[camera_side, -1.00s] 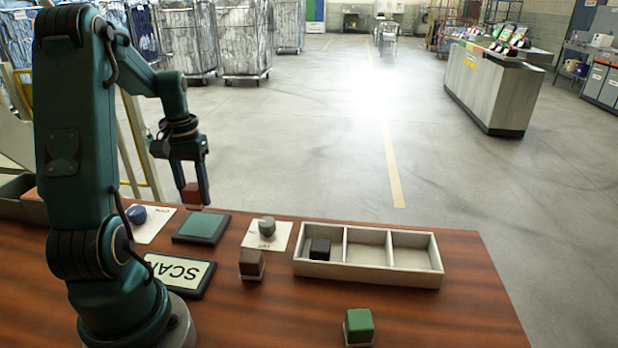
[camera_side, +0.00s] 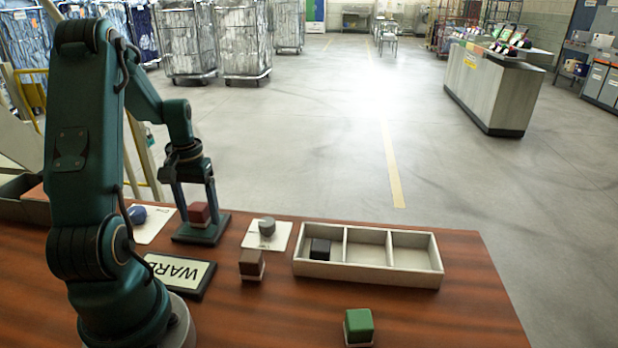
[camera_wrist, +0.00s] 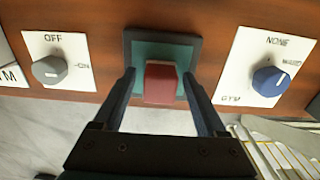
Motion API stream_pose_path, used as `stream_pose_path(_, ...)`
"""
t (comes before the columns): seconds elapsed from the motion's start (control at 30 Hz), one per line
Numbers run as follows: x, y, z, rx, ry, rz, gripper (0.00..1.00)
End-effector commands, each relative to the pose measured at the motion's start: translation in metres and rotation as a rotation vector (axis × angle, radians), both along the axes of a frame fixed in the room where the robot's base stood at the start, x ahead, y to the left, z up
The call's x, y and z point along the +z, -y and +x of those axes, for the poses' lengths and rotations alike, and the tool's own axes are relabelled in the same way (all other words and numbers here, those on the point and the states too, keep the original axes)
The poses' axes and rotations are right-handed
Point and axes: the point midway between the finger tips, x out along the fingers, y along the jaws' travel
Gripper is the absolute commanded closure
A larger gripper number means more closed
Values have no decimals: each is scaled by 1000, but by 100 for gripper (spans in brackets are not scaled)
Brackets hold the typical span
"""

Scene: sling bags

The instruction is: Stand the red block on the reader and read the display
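The red block (camera_side: 199,213) stands upright on the reader, a dark-framed pad with a teal top (camera_side: 208,236). My gripper (camera_side: 196,215) is lowered around the block. In the wrist view my gripper (camera_wrist: 159,88) has one finger on each side of the red block (camera_wrist: 160,82), with a gap on both sides, so it is open. The teal reader pad (camera_wrist: 160,50) shows around the block. The display (camera_side: 180,274) lies in front of the reader, its lettering upside down in the side view. It appears to read "WAR" plus a last letter that is hard to make out.
A grey dial (camera_side: 267,227) and a blue dial (camera_side: 137,214) on white cards flank the reader. A brown block (camera_side: 251,264), a green block (camera_side: 358,326) and a three-compartment tray (camera_side: 420,280) holding a black block (camera_side: 320,248) are to the right.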

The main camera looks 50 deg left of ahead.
Motion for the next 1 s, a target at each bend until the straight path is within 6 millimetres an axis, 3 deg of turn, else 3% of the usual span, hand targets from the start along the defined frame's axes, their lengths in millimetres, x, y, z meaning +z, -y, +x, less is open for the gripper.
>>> stream_pose_path(0.23,2,0,0,0,1,1,26)
stream_pose_path(0.37,14,-1,1,0,3,6,26)
stream_pose_path(0.8,100,-1,1,0,4,6,26)
stream_pose_path(1.0,121,-1,0,0,2,4,26)
